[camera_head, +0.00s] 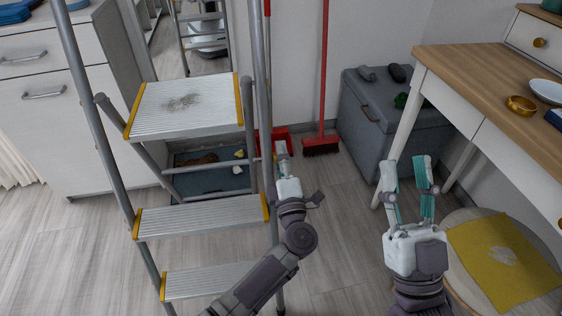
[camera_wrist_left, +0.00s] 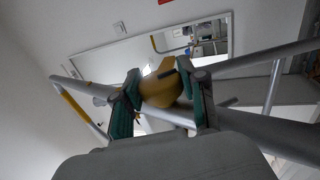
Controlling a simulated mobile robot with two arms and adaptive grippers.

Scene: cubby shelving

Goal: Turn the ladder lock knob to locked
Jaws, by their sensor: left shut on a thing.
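The metal stepladder (camera_head: 202,213) stands upright on the left in the head view, with yellow-edged treads. My left gripper (camera_head: 281,150) is at the ladder's right rail, above the middle tread. In the left wrist view the yellow lock knob (camera_wrist_left: 160,88) sits between the teal fingers of my left gripper (camera_wrist_left: 161,92), which are shut on it. A dark mark shows on the knob, tilted. The knob is mostly hidden in the head view by the gripper. My right gripper (camera_head: 406,164) is open and empty, fingers up, beside the desk leg.
A desk (camera_head: 492,75) with a bowl stands at the right, with a stool (camera_head: 452,222) and yellow cloth below it. A grey chest (camera_head: 385,125) and red broom (camera_head: 322,90) stand behind. A blue tray (camera_head: 205,181) lies behind the ladder. White drawers (camera_head: 55,110) are left.

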